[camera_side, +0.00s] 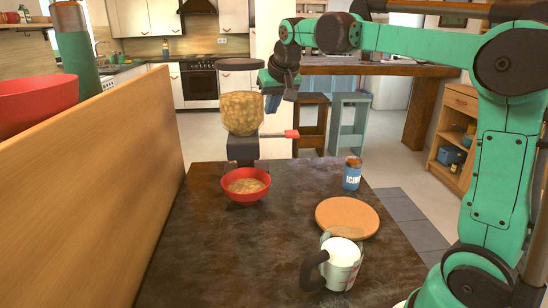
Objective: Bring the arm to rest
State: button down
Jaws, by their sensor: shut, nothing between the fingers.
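My gripper (272,103) is up in the air above the back of the dark table (205,250), at the end of my green arm. It is shut and holds nothing. It is just right of the glass jar of a cereal dispenser (242,112), above the dispenser's red-tipped handle (291,134). I cannot tell whether it touches the jar. The dispenser stands at the table's far end. A red bowl (236,195) with cereal in it stands in front of the dispenser.
A blue can marked ICING (352,177) stands right of the bowl. A round wooden board (365,216) lies nearer, with a white mug-like jug (342,268) in front of it. A wooden partition (110,180) rises along the left. The table's left front is clear.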

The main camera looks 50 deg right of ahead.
jog(key=s+a+f+n+t+y, duration=0.1)
jog(key=s+a+f+n, duration=0.4)
jog(key=s+a+f, duration=0.5)
jog(key=s+a+y, duration=0.1)
jog(key=s+a, duration=0.2)
jog(key=s, duration=0.1)
jog(key=shift+s+f+t+y, duration=0.3)
